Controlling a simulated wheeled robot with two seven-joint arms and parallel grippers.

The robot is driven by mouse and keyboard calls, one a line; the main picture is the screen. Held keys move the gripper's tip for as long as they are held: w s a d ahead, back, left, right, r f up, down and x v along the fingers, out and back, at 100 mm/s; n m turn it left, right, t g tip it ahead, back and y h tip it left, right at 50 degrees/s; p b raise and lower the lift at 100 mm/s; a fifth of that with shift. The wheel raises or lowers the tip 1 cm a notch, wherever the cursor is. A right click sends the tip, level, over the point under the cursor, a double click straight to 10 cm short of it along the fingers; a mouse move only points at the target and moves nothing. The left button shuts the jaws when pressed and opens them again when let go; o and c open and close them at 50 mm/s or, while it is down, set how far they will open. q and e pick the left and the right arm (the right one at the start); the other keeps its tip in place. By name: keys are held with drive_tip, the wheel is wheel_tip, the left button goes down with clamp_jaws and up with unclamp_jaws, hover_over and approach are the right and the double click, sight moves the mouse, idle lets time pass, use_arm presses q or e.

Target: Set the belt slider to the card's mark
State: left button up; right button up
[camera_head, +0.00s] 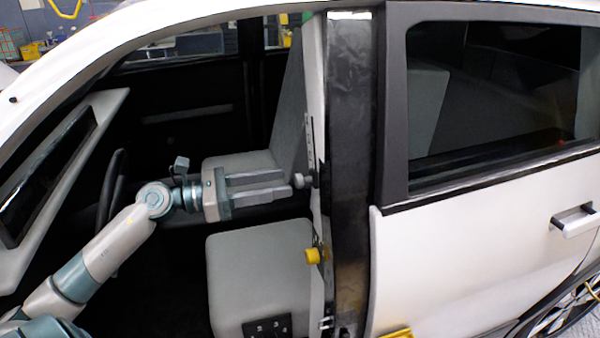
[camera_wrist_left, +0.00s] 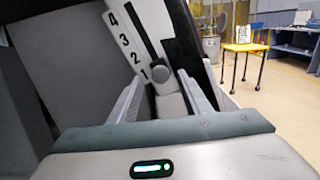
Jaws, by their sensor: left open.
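The belt slider (camera_head: 300,181) is a grey round knob on the inner face of the car's door pillar. In the left wrist view the slider knob (camera_wrist_left: 161,73) sits low in a dark slot, beside the 1 on a white scale (camera_wrist_left: 125,44) marked 1 to 4, with 1 lowest. My left gripper (camera_head: 290,184) is open inside the door opening, its fingertips close to the knob. In the left wrist view the fingers (camera_wrist_left: 161,84) lie on either side of the knob; whether they touch it cannot be told. No readable card shows. My right gripper is out of view.
The dark pillar (camera_head: 349,150) stands right of the gripper. A grey seat (camera_head: 255,270) is below, and a yellow knob (camera_head: 314,256) is lower on the pillar side. The steering wheel (camera_head: 112,185) is left. A yellow table (camera_wrist_left: 243,47) stands far off, clear of the car.

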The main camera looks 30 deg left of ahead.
sight(295, 178)
use_arm(q)
drive_tip(key=p+x, duration=0.2)
drive_tip(key=x, duration=0.2)
drive_tip(key=shift+w+d+r, duration=0.15)
drive_tip(key=shift+w+r, duration=0.05)
drive_tip(key=shift+p+x, duration=0.35)
drive_tip(key=shift+x, duration=0.45)
drive_tip(key=shift+f, duration=0.2)
drive_tip(key=shift+c, duration=0.5)
